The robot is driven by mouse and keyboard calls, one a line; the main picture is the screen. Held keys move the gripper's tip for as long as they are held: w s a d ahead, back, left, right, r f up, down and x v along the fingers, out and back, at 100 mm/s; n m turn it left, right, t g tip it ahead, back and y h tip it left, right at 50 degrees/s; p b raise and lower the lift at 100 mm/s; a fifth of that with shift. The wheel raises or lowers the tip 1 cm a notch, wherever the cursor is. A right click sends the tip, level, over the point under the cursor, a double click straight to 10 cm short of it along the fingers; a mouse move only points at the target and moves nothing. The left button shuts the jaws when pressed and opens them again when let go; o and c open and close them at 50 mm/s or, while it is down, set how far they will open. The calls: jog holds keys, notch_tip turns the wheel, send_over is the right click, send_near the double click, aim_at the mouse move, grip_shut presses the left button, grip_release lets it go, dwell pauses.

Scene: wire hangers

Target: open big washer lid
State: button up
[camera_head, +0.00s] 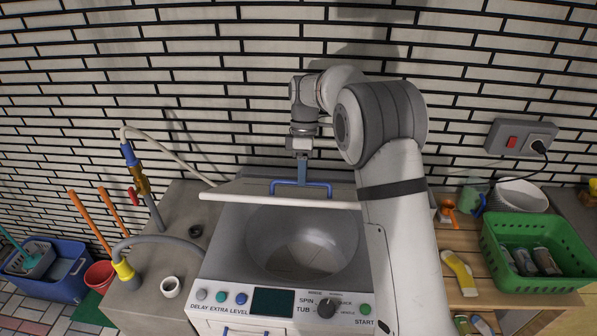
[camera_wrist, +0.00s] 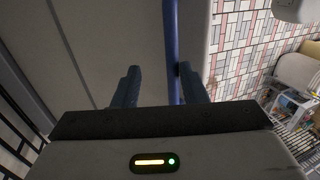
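The big washer (camera_head: 215,255) stands in the middle of the head view. Its lid (camera_head: 238,188) is raised and tilted back toward the wall, and the round tub (camera_head: 300,245) shows below it. A blue handle (camera_head: 318,185) sits on the lid. My gripper (camera_head: 302,172) points down at the handle. In the wrist view my gripper's fingers (camera_wrist: 160,82) are spread apart. The blue handle bar (camera_wrist: 172,45) runs between them, close to or touching the right finger; contact is unclear.
A grey ledge (camera_head: 165,230) with a hose (camera_head: 160,240) and a white cup (camera_head: 171,287) lies left of the washer. A wooden bench (camera_head: 460,235) with a green basket (camera_head: 540,285) is at right. The tiled wall (camera_head: 240,110) is close behind the lid.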

dwell(0.4)
jog(key=shift+w+r, duration=0.1)
jog(key=shift+w+r, duration=0.15)
jog(key=shift+r, duration=0.15)
jog(key=b+v, duration=0.1)
jog(key=v, duration=0.6)
jog(key=shift+d, duration=0.1)
